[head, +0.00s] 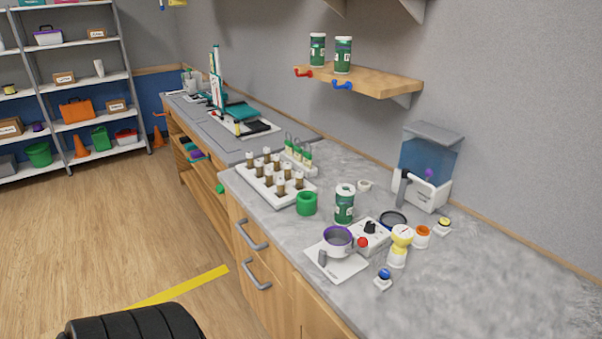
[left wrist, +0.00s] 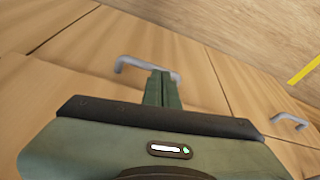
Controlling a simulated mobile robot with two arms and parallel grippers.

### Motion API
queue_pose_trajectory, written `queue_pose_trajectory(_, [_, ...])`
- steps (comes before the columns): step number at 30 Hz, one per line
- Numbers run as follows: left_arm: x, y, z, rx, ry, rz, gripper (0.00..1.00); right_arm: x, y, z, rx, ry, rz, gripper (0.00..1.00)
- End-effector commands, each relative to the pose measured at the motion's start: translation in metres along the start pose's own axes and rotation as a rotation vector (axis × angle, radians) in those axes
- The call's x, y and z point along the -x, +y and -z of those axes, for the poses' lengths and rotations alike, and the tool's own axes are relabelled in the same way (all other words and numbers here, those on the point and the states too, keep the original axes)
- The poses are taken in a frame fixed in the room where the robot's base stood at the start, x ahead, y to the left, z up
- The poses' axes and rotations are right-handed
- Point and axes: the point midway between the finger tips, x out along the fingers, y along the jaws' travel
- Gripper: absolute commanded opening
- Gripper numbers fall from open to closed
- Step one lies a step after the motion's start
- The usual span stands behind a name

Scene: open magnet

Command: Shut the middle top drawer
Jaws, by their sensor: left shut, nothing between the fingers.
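The wooden drawer fronts show in the left wrist view. A grey bar handle (left wrist: 130,62) sits on one front, and a second grey handle (left wrist: 288,120) sits on another to the right. My left gripper (left wrist: 161,78) is shut and empty, its fingertips in front of the first handle's right end; I cannot tell whether they touch. In the head view two grey handles (head: 249,236) (head: 255,276) show on the wooden fronts under the counter. I cannot tell for sure which is the middle top drawer or how far it stands open. My right gripper is not in view.
The marble counter (head: 480,285) carries a vial tray (head: 268,190), a green-labelled jar (head: 345,203), a purple-rimmed pot (head: 337,240) and a blue-tanked dispenser (head: 428,165). Shelves (head: 75,90) stand at the back left. The wooden floor (head: 90,230) left of the counter is mostly clear.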

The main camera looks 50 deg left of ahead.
Motion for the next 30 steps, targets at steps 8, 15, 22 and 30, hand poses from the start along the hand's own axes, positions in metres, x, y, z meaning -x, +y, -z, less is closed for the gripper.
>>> queue_pose_trajectory(8, [0.096,-0.111,0.084,0.851,0.113,0.089,0.00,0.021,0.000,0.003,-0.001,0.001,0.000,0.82])
queue_pose_trajectory(15, [0.107,-0.195,0.099,1.846,0.135,0.027,0.00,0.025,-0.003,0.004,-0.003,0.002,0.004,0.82])
queue_pose_trajectory(22, [0.083,-0.217,0.087,2.671,-0.017,-0.105,0.00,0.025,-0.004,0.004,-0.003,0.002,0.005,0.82])
queue_pose_trajectory(30, [0.066,-0.213,0.081,2.948,-0.122,-0.146,0.00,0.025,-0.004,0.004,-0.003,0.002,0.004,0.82])
